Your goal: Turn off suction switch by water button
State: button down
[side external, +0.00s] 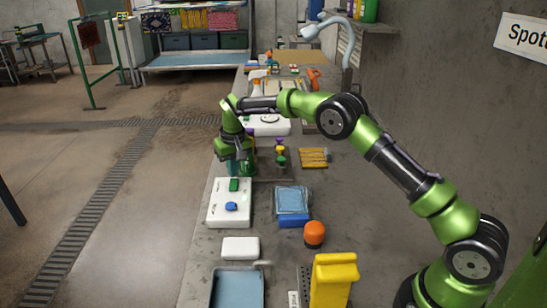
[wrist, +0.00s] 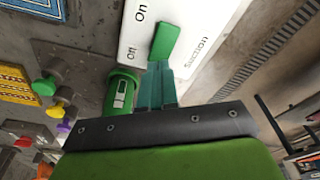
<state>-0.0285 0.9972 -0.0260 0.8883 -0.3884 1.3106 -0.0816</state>
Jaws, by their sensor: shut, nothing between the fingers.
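A white control panel (side external: 222,216) lies on the bench in the side view and also shows in the wrist view (wrist: 205,18). The green suction switch (wrist: 165,42) sits on it beside the words On, Off and Suction; it also shows in the side view (side external: 234,184). A blue round knob (side external: 231,207), perhaps the water button, is on the same panel, nearer the camera. My gripper (wrist: 156,68) is shut and empty, its teal fingertips at the Off end of the switch. I cannot tell whether they touch, or which way the switch is set.
A green cylinder (wrist: 120,92) stands close beside my fingers. A blue cloth pad (side external: 292,200), an orange-topped knob (side external: 314,233) and a yellow object (side external: 333,278) are right of and below the panel. Open floor (side external: 150,220) lies left of the bench.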

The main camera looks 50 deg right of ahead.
aim_at(234, 180)
jog(key=shift+f, duration=0.9)
dwell(0.3)
jog(key=shift+r, duration=3.55)
